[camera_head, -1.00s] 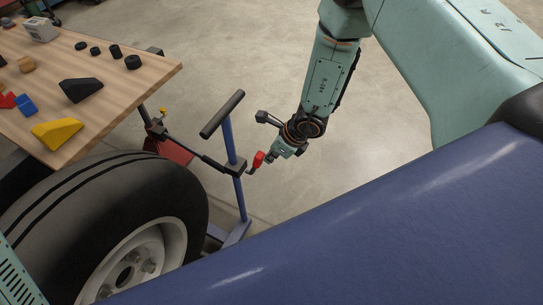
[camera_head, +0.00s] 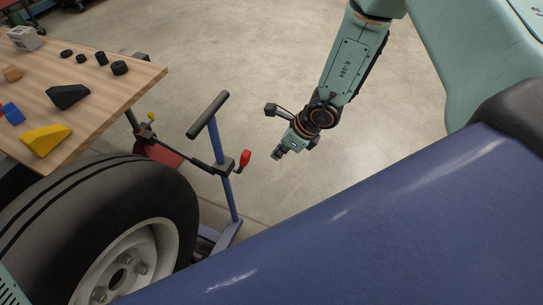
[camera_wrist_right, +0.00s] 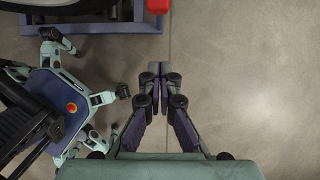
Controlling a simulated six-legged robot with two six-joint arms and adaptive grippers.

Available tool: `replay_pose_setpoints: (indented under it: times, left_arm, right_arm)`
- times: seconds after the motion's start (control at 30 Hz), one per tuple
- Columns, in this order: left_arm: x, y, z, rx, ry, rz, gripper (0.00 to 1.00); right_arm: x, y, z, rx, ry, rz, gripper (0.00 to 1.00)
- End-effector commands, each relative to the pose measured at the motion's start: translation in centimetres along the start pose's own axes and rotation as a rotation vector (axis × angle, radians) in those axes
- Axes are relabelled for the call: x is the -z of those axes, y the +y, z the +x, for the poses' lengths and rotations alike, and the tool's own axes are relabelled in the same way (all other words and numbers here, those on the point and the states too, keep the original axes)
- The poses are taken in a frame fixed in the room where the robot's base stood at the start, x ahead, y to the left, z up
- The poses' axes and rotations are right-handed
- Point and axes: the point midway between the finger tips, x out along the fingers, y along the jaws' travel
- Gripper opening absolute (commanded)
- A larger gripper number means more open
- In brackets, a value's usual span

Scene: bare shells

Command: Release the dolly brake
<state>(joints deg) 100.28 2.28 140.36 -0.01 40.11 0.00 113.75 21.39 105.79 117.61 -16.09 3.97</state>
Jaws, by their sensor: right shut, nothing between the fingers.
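The dolly (camera_head: 228,195) has a blue post with a black T-handle (camera_head: 208,113) and a blue foot beside a large tyre. A short lever with a red grip (camera_head: 245,158) stands up from the black block on the post. In the right wrist view the red grip (camera_wrist_right: 157,6) shows at the top edge, beyond the fingertips. My right gripper (camera_head: 277,155) is to the right of the red grip, with a gap between them. Its fingers (camera_wrist_right: 160,76) are shut and empty over the floor. My left gripper is not in view.
A black tyre (camera_head: 150,195) stands left of the dolly. A wooden table (camera_head: 95,75) at upper left holds wedges, blocks and black cylinders. A blue surface (camera_head: 400,215) fills the lower right. The floor (camera_head: 250,60) around the right gripper is clear.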

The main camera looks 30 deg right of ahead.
Motion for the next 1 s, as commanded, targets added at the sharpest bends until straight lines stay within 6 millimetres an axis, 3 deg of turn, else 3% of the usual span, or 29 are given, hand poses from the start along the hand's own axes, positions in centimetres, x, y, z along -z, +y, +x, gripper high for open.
replay_pose_setpoints:
  times: [0.1,0.3,1.0]
  left_arm:
    - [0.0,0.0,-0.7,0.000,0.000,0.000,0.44]
    - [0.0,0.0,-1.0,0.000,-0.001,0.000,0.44]
    - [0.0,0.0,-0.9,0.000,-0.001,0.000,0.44]
  right_arm:
    - [-0.3,-0.1,-2.2,0.000,-0.004,0.003,0.00]
    - [-0.3,-0.2,-3.8,0.001,-0.002,0.000,0.00]
    - [0.8,0.2,-4.1,-0.006,0.034,-0.013,0.00]
